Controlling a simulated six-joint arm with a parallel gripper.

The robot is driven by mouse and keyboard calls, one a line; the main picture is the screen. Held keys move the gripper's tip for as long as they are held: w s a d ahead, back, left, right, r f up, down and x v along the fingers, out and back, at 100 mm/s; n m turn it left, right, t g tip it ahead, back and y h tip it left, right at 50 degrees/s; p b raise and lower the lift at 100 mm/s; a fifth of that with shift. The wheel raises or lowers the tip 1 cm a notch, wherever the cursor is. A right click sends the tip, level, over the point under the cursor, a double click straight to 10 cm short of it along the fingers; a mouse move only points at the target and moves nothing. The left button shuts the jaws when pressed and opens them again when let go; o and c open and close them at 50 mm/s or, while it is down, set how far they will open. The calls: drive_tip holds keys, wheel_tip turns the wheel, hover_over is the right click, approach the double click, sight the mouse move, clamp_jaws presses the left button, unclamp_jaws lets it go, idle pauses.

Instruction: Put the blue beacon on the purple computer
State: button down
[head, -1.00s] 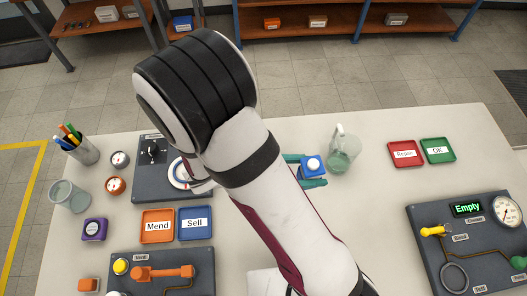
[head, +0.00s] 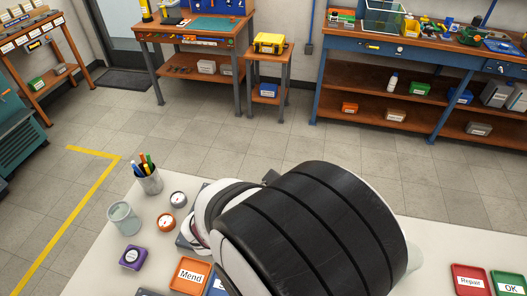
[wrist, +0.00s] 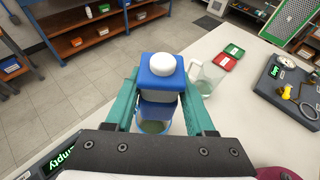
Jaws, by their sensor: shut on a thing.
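The blue beacon (wrist: 160,68), a blue block with a white domed top, sits between the teal fingers of my gripper (wrist: 161,88) in the wrist view. My gripper is shut on it and holds it above the table, dome up. The purple computer (head: 132,257), a small purple box with a light face, lies on the table at the lower left of the head view, left of the orange Mend tray. In the head view my large arm link hides the gripper and the beacon.
An orange Mend tray (head: 190,276) lies right of the computer. A glass (head: 123,218), a pen cup (head: 148,180) and two small gauges stand behind it. A glass jug (wrist: 207,77) stands right of the beacon in the wrist view. Red (head: 471,281) and green trays lie far right.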

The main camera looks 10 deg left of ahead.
drive_tip(key=a+n+t+y, duration=0.5)
drive_tip(key=a+n+y, duration=0.35)
drive_tip(key=a, duration=1.05)
drive_tip(key=s+a+n+g+y, duration=0.1)
drive_tip(key=s+a+n+y, duration=0.2)
drive_tip(key=a, duration=0.4)
drive_tip(key=s+a+n+y, duration=0.3)
drive_tip(key=a+y, duration=0.1)
drive_tip(key=a, duration=0.3)
drive_tip(key=s+a+f, duration=0.2)
drive_tip(key=a+f, duration=0.1)
drive_tip(key=s+a+f, duration=0.2)
drive_tip(key=a+f, duration=0.1)
drive_tip(key=f, duration=0.1)
drive_tip(key=s+a+f, duration=0.2)
drive_tip(key=a+f, duration=0.1)
drive_tip(key=f, duration=0.1)
drive_tip(key=shift+s+f, duration=0.25)
drive_tip(key=shift+s, duration=0.15)
hover_over(132, 256)
wheel_tip(132, 256, down, 4)
drive_tip(key=shift+f, duration=0.1)
